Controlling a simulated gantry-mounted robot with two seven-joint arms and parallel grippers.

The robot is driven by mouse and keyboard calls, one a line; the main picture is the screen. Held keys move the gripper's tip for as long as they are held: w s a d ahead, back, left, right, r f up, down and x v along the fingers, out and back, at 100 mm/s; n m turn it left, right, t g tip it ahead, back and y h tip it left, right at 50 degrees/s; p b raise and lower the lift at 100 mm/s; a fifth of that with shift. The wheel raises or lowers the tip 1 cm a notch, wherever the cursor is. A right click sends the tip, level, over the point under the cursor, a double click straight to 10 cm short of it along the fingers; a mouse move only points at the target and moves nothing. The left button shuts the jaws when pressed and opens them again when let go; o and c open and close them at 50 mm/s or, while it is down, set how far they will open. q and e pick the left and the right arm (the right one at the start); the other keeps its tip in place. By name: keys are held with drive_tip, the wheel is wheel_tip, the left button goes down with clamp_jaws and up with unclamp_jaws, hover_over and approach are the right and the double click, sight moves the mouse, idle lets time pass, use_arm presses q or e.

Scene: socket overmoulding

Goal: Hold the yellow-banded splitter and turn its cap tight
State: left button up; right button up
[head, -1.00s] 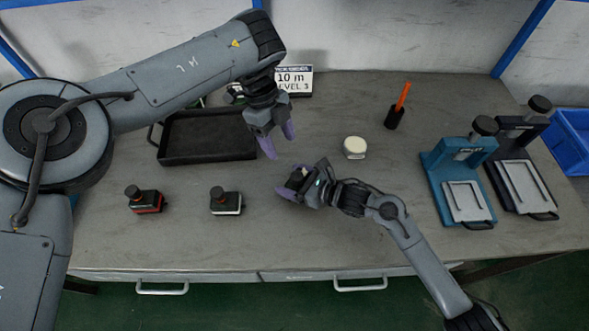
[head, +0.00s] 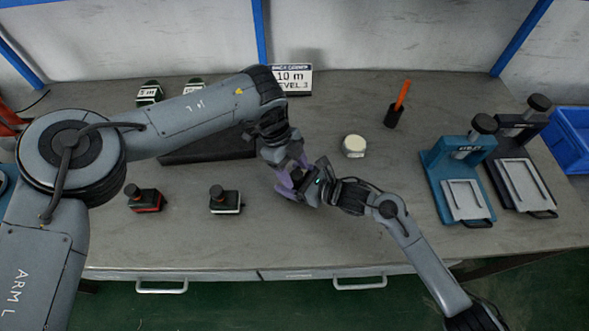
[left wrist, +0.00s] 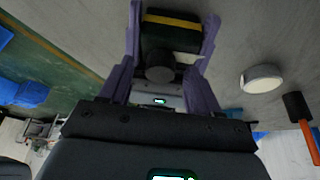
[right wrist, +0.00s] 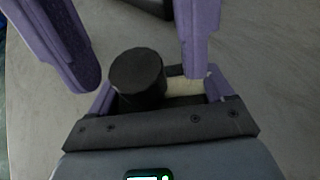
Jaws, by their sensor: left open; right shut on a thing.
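The yellow-banded splitter (left wrist: 172,40) is dark, with a yellow band across its body and a round black cap (left wrist: 160,73); the cap also shows in the right wrist view (right wrist: 137,78). My right gripper (head: 291,188) is shut on the splitter's body above the bench. My left gripper (head: 292,177) is open, reaching down from above. Its purple fingers stand on either side of the cap in both wrist views, apart from it as far as I can tell. In the head view the grippers mostly hide the splitter.
Red-banded (head: 145,200) and white-banded (head: 225,202) devices stand on the left. A black tray (head: 205,156) lies partly under my left arm.

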use_arm(q)
drive_tip(key=shift+d+f, duration=0.1)
drive_tip(key=shift+f, duration=0.2)
drive_tip(key=c, duration=1.1)
drive_tip(key=shift+o, duration=0.2)
drive_tip(key=shift+d+m+g+y, duration=0.1)
drive_tip(key=shift+m+g+y, duration=0.3)
drive_tip(key=shift+m, duration=1.1)
drive_tip(key=o, duration=1.1)
drive_tip(key=shift+c, duration=0.2)
